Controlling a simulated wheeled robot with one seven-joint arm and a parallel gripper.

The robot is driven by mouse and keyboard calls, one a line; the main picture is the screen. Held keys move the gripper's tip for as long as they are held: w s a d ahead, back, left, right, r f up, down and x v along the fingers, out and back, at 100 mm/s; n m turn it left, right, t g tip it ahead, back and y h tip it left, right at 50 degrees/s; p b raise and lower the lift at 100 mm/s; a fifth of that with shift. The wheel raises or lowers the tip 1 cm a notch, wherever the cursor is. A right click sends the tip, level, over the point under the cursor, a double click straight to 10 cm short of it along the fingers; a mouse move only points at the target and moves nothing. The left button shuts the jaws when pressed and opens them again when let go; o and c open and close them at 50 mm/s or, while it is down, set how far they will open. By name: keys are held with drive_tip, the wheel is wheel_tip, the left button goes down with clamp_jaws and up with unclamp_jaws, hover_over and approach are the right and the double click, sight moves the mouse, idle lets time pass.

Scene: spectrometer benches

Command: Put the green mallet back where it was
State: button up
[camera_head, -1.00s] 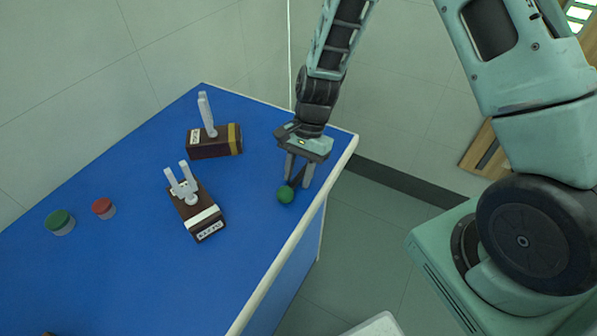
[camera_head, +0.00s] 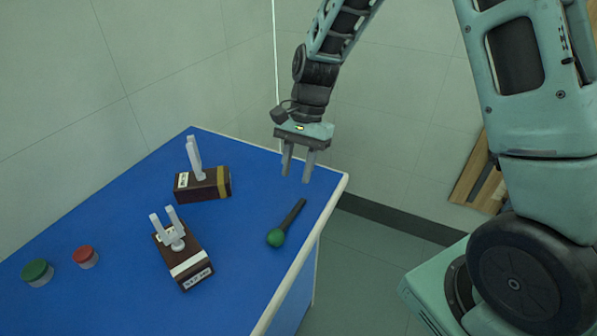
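The green mallet (camera_head: 277,236) lies on the blue bench top near its right edge. It has a green ball head toward the front and a dark handle (camera_head: 293,213) pointing up and to the right. My gripper (camera_head: 297,174) is above and behind the mallet, apart from it. Its two fingers point down with a gap between them and nothing in it. Two dark wooden blocks with pale two-pronged forks stand left of the mallet: one with a yellow band (camera_head: 203,184) farther back, one with a white band (camera_head: 184,257) nearer.
A green-lidded jar (camera_head: 37,272) and a red-lidded jar (camera_head: 85,257) stand at the left of the blue bench (camera_head: 120,215). Walls rise behind the bench. The bench's pale right edge (camera_head: 300,262) runs close beside the mallet, with floor beyond.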

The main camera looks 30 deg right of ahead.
drive_tip(key=s+a+r+n+t+h, duration=0.1)
drive_tip(key=s+a+r+n, duration=0.1)
drive_tip(key=s+n, duration=0.4)
drive_tip(key=s+a+r+n+h, duration=0.1)
drive_tip(key=s+a+r+n, duration=0.2)
drive_tip(key=s+n, duration=0.3)
drive_tip(key=s+a+r+n+t+h, duration=0.1)
drive_tip(key=s+a+r+n, duration=0.2)
drive_tip(key=s+n, duration=0.3)
drive_tip(key=s+a, duration=0.1)
drive_tip(key=s, duration=0.3)
drive_tip(key=shift+s+a+r+n+t, duration=0.2)
drive_tip(key=shift+s+a+n+t, duration=0.1)
